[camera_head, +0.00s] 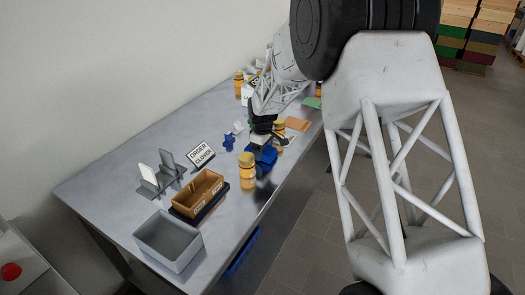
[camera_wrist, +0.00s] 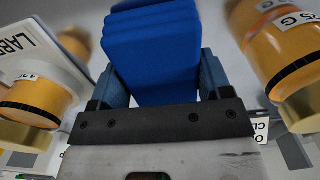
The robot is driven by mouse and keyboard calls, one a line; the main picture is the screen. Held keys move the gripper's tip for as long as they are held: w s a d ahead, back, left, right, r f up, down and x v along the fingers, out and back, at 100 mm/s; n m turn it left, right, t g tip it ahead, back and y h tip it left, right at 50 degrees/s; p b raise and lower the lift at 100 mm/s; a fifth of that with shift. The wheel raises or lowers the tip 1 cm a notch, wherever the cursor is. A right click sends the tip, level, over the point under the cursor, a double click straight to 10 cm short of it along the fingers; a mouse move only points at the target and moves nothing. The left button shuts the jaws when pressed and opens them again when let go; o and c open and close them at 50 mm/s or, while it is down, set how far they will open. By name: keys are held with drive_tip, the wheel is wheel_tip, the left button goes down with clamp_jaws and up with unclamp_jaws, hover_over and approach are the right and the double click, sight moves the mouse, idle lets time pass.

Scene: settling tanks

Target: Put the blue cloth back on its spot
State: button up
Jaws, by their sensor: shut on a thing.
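The blue cloth (camera_wrist: 152,45) is a folded, layered block between the two fingers of my gripper (camera_wrist: 163,78) in the wrist view. The fingers are shut on it, one at each side. In the head view the blue cloth (camera_head: 263,156) shows below my gripper (camera_head: 263,142), over the right part of the grey table. A jar with an orange body stands close in front of it. I cannot tell whether the cloth touches the table. An orange flat mat (camera_head: 298,124) and a green one (camera_head: 312,102) lie farther back; no spot is clearly marked as the cloth's.
A yellow-orange jar (camera_head: 248,166) stands near the cloth, and jars flank it in the wrist view (camera_wrist: 285,45). A sign (camera_head: 201,154), a brown divided box (camera_head: 199,194), a grey bin (camera_head: 168,240) and a small blue object (camera_head: 229,141) stand leftward. The table's front edge is close.

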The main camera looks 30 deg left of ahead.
drive_tip(key=shift+f, duration=0.2)
drive_tip(key=o, duration=1)
drive_tip(key=shift+c, duration=0.2)
drive_tip(key=shift+r, duration=0.1)
wheel_tip(320, 180, up, 12)
idle(0.7)
idle(0.4)
